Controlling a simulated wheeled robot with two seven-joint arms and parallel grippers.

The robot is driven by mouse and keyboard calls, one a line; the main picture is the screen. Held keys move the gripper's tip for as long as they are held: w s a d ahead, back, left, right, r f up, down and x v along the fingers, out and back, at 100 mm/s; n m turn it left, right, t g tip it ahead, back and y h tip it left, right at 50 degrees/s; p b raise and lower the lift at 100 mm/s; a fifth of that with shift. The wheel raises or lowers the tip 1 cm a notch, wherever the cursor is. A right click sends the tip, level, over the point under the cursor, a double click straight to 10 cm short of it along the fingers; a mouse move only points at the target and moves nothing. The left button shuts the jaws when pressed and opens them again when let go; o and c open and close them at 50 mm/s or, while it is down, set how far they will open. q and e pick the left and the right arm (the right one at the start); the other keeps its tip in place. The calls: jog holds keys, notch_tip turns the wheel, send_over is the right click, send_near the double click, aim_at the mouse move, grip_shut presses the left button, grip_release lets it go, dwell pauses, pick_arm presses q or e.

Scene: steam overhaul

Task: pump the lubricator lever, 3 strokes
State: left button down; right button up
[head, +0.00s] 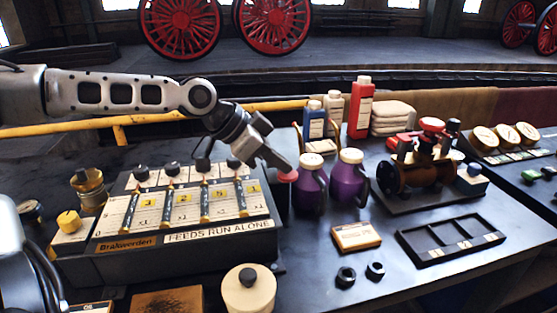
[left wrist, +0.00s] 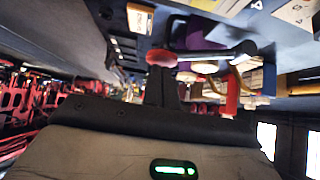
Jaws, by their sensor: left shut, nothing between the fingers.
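The lubricator (head: 180,237) is a dark box with a sloped cream face, several upright feed columns and a plate reading "FEEDS RUN ALONE". A lever with a red knob (head: 288,176) is at its right side. In the left wrist view the red knob (left wrist: 160,58) ends a grey rod (left wrist: 215,55). My left gripper (head: 282,162) is shut and empty, its tips at the knob from above in the head view. It also shows in the left wrist view (left wrist: 161,88). I cannot tell whether it touches the knob. My right gripper is not in view.
Purple jugs (head: 350,176) stand close right of the knob, with bottles (head: 360,107) behind. A brass valve assembly (head: 415,168) and an empty divided tray (head: 450,239) are farther right. A cream round pot (head: 249,290) stands in front. A yellow rail (head: 165,113) runs behind the bench.

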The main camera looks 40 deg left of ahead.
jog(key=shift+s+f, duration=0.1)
